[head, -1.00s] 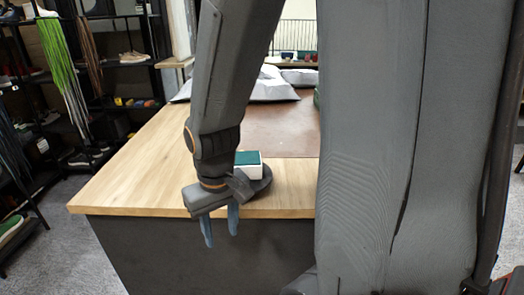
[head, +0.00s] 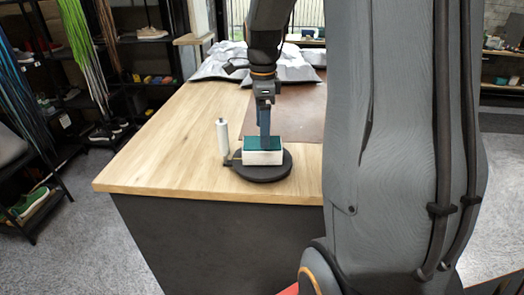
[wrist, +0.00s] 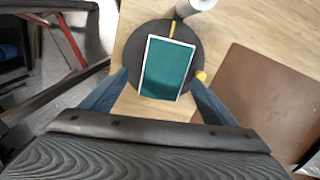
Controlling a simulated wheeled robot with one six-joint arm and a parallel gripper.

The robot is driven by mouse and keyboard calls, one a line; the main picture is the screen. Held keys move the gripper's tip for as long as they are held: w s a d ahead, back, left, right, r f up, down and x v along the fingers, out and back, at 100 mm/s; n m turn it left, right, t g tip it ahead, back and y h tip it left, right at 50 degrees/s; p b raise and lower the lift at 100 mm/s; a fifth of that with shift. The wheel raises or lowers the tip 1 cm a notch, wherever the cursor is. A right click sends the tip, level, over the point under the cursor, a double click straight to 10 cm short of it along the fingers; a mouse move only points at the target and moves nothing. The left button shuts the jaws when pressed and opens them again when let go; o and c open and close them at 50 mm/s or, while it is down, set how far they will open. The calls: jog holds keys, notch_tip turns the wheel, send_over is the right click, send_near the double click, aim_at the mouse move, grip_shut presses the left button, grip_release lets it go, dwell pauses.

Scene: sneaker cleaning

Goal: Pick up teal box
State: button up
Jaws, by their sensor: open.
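The teal box (head: 263,150) has a teal top and white sides. It sits on a round black stand (head: 265,174) near the front edge of the wooden table. In the wrist view the teal box (wrist: 166,68) lies on the round black stand (wrist: 196,46), ahead of and between my fingers. My gripper (wrist: 161,84) is open, with one blue finger on each side of the box's near end. In the head view my gripper (head: 265,128) points down at the box, and one finger hides the other. I cannot tell whether the fingers touch the box.
A white cylinder (head: 223,138) stands upright just left of the stand. A brown mat (head: 300,115) lies behind and to the right. Grey-white bags (head: 285,66) lie at the back. The table's left part (head: 165,135) is clear.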

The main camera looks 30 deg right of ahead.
aim_at(262, 151)
jog(key=shift+w+d+m, duration=0.15)
jog(key=shift+d+m, duration=0.15)
jog(key=shift+m, duration=0.1)
jog(key=shift+f, duration=0.15)
jog(key=shift+w+a+f+p, duration=0.15)
jog(key=shift+f+p, duration=0.5)
jog(key=shift+f, duration=1.2)
jog(key=shift+w+d+f+p, duration=0.15)
jog(key=shift+f+p, duration=0.45)
jog(key=shift+f, duration=1.2)
jog(key=shift+a, duration=0.1)
jog(key=c, duration=1.3)
jog(key=shift+r, duration=0.15)
